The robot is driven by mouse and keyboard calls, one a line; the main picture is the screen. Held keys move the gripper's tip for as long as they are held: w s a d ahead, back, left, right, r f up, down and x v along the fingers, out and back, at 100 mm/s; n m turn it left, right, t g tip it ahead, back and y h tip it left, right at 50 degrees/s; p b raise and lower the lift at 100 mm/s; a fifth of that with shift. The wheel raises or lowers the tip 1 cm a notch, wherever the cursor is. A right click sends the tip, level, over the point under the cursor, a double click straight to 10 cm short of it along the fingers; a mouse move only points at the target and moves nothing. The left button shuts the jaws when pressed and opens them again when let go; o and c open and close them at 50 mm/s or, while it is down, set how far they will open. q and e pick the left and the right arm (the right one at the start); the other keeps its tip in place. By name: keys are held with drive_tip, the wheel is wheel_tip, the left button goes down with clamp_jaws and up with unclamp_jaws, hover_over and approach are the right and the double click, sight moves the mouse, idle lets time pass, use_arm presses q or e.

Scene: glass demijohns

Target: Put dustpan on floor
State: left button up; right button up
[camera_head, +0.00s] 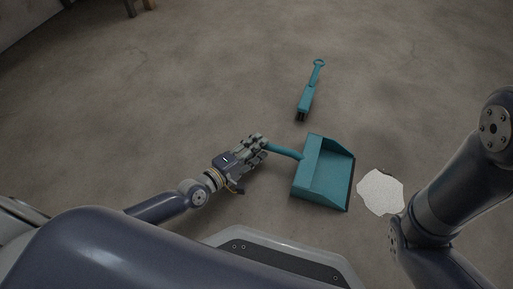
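A teal dustpan (322,174) is right of centre, its open side towards the right and its handle pointing left. My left gripper (262,147) is at the end of the handle, and its fingers appear closed around it. Whether the pan touches the floor or hangs just above it is hard to tell. My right arm comes in at the right, but its gripper is out of the picture.
A teal hand brush (311,91) lies on the grey concrete floor (210,75) beyond the dustpan. A white patch (381,191) is on the floor just right of the pan. Dark furniture legs (140,6) show at the top left. The floor between is clear.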

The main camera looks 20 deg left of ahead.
use_arm(q)
drive_tip(key=shift+r, duration=0.15)
drive_tip(key=p+v, duration=0.5)
drive_tip(key=v, duration=0.7)
